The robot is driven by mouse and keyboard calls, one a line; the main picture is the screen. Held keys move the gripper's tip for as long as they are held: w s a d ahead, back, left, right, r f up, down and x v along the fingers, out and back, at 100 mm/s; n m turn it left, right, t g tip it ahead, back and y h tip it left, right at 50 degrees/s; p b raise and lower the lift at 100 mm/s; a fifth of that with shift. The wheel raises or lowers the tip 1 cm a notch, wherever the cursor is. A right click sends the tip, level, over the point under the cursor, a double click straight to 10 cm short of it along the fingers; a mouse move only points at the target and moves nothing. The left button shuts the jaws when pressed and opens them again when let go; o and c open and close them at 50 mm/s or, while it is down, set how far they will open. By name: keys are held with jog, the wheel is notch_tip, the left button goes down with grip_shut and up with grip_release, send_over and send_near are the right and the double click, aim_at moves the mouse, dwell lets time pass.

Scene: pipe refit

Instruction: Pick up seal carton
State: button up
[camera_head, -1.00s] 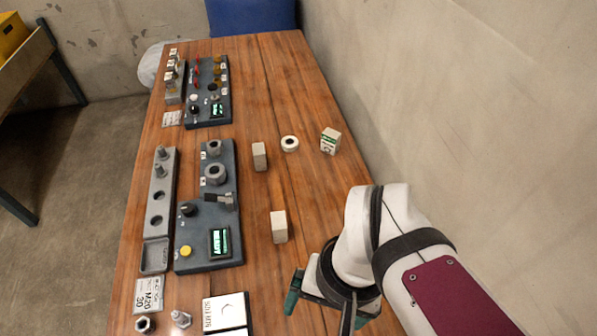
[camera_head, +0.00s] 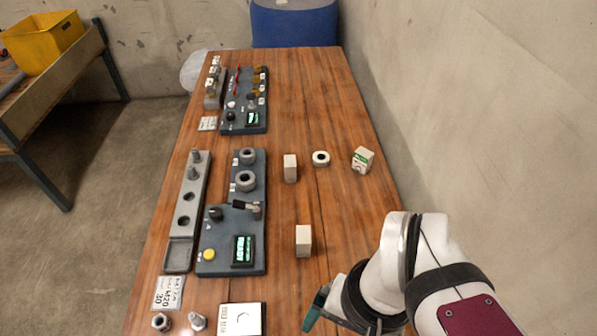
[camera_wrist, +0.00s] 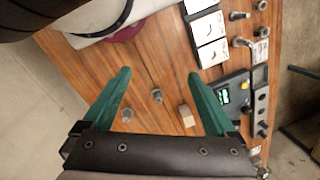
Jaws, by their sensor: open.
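A small white carton with green print (camera_head: 362,159), which looks like the seal carton, stands near the table's right edge in the head view. I cannot make it out in the wrist view. My gripper (camera_wrist: 158,76) has its two green fingers spread wide, with nothing held between them. In the head view only one green fingertip shows clearly, low in the picture, well nearer than the carton and apart from it. My arm hides the rest of the gripper.
A white ring (camera_head: 320,158) and a pale block (camera_head: 290,168) stand left of the carton. Another pale block (camera_head: 303,241) stands nearer. A dark control panel (camera_head: 232,225) and a grey holed rack (camera_head: 187,212) lie further left. The concrete wall runs close along the right.

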jog(key=shift+o, duration=0.4)
jog(key=w+d+m+g+y, duration=0.25)
jog(key=w+m+y, duration=0.35)
jog(key=w, duration=0.9)
jog(key=m+t+y, duration=0.4)
jog(key=m+y, duration=0.2)
jog(key=m, duration=0.1)
send_near(303, 234)
jog(key=shift+g, duration=0.25)
jog(key=x, duration=1)
jog(key=shift+w+f, duration=0.15)
jog(key=shift+f, duration=0.3)
jog(key=c, duration=1.4)
jog(key=shift+c, duration=0.3)
jog(key=shift+r, duration=0.15)
